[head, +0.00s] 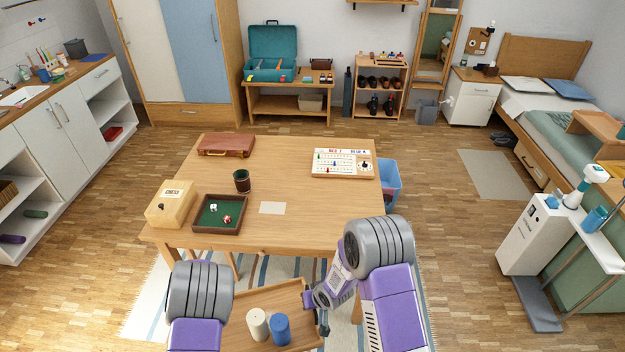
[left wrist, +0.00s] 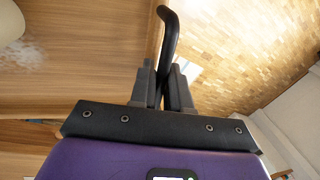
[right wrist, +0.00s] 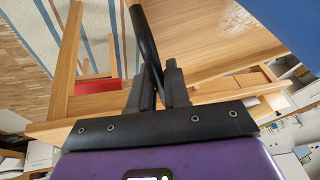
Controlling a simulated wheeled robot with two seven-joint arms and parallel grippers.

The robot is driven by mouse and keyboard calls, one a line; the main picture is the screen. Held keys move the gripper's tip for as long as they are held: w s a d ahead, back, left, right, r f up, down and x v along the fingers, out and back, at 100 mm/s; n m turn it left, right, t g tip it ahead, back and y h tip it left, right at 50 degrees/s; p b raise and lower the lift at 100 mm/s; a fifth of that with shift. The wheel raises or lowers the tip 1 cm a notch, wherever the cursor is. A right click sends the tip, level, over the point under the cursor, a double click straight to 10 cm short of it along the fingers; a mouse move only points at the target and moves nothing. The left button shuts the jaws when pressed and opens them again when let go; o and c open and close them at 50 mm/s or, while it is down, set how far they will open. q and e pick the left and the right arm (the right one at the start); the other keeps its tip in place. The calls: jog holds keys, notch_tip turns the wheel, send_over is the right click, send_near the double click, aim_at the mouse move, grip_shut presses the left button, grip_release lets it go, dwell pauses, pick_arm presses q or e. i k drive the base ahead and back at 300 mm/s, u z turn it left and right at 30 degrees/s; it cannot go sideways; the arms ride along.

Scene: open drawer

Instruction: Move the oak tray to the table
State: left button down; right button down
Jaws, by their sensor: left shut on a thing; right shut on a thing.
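The oak tray (head: 278,298) is in front of the table at the bottom of the head view, partly hidden by my arms and cut off by the frame. A cream cylinder (head: 257,324) and a blue cylinder (head: 280,328) stand upright on it. My right gripper (right wrist: 155,78) is shut on the tray's black handle (right wrist: 145,35). My left gripper (left wrist: 165,78) is shut on the other black handle (left wrist: 169,35); my left arm hides it in the head view. The table (head: 290,165) is just beyond the tray, its top partly bare.
On the table are a brown case (head: 227,145), a light wooden box (head: 172,203), a dark cup (head: 242,181), a green-lined dice tray (head: 207,222), a paper card (head: 272,208) and a game board (head: 343,163). The front right of the tabletop is clear.

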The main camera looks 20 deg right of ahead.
aim_at(319, 210)
jog(key=z, duration=0.65)
jog(key=i, duration=1.5)
